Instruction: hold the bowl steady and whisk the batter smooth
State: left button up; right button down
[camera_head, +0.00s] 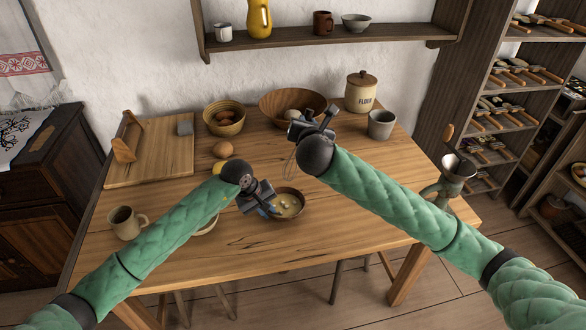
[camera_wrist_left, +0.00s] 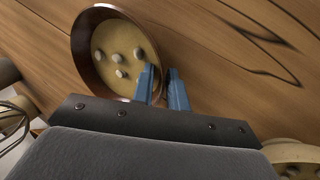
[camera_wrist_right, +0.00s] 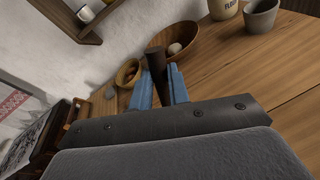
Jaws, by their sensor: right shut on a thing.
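A brown bowl (camera_head: 302,212) of pale batter (camera_head: 286,203) stands near the table's front; several lumps show in the batter. In the left wrist view, the bowl rim (camera_wrist_left: 78,55) runs between the fingers of my left gripper (camera_wrist_left: 163,88), one inside and one outside, with a gap between them. My left gripper (camera_head: 268,208) also shows at the bowl's left side in the head view.
Behind stand a wooden bowl (camera_head: 270,108), an egg basket (camera_head: 236,126), a flour jar (camera_head: 361,92) and a grey cup (camera_head: 381,125). A mug (camera_head: 126,222) is at the left, a cutting board (camera_head: 155,150) at the back left.

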pick_arm(q)
jog(key=shift+o, duration=1.3)
jog(key=v, duration=1.2)
